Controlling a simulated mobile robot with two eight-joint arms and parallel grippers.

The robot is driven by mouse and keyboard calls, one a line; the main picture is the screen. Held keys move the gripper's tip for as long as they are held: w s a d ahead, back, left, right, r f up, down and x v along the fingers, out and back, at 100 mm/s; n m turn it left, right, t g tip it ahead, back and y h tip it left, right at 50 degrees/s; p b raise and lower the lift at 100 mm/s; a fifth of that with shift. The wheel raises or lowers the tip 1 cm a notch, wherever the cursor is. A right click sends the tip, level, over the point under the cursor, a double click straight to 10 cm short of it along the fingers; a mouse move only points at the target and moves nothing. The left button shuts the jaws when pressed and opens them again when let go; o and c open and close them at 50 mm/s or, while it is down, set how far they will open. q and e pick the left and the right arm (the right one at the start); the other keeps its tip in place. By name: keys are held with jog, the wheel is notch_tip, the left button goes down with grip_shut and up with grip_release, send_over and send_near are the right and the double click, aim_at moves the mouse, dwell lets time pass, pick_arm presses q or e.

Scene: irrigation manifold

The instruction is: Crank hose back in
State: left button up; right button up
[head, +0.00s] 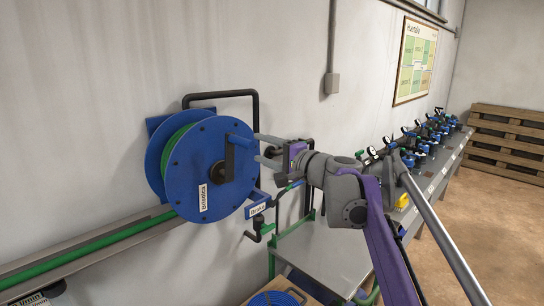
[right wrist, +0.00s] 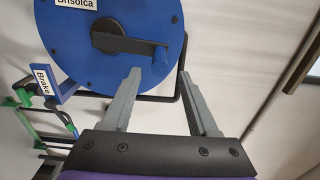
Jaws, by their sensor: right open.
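The blue hose reel (head: 190,170) is mounted on the wall at the left, with green hose (head: 95,243) running from it to the lower left along a grey channel. Its black crank arm (head: 229,160) carries a blue handle (head: 241,141) that points outward. My right gripper (head: 259,149) is open beside the handle. In the right wrist view, the open fingers (right wrist: 158,74) point at the reel (right wrist: 85,62), and the handle (right wrist: 160,57) shows between and just beyond the tips. I cannot tell whether they touch. My left gripper is not in view.
A blue bracket labelled Brake (head: 258,208) sits below the reel, with a black lever (head: 259,229) under it. A grey-topped cart (head: 330,256) stands below my right arm. A long bench (head: 452,155) with several valves and gauges runs along the wall at right.

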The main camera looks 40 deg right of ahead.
aim_at(243, 143)
jog(key=w, duration=0.2)
jog(key=w+p, duration=0.1)
jog(key=w, duration=0.2)
jog(key=w+p, duration=0.1)
jog(key=w, duration=0.1)
jog(key=shift+w+a+r, duration=0.1)
jog(key=shift+w+a, duration=0.1)
jog(key=shift+a, duration=0.15)
jog(key=shift+w, duration=0.2)
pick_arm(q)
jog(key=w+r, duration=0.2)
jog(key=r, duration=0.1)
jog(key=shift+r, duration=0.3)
pick_arm(e)
jog(key=c, duration=0.9)
jog(key=shift+s+a+f+p, duration=0.1)
jog(key=shift+a+f, duration=0.05)
jog(key=shift+a, duration=0.75)
jog(key=shift+s+a+f+p, duration=0.1)
jog(key=shift+a+f+p, duration=0.1)
jog(key=shift+a, duration=0.65)
jog(key=shift+s+a+f+p, duration=0.1)
jog(key=shift+a+f, duration=0.05)
jog(key=shift+a, duration=0.75)
grip_shut()
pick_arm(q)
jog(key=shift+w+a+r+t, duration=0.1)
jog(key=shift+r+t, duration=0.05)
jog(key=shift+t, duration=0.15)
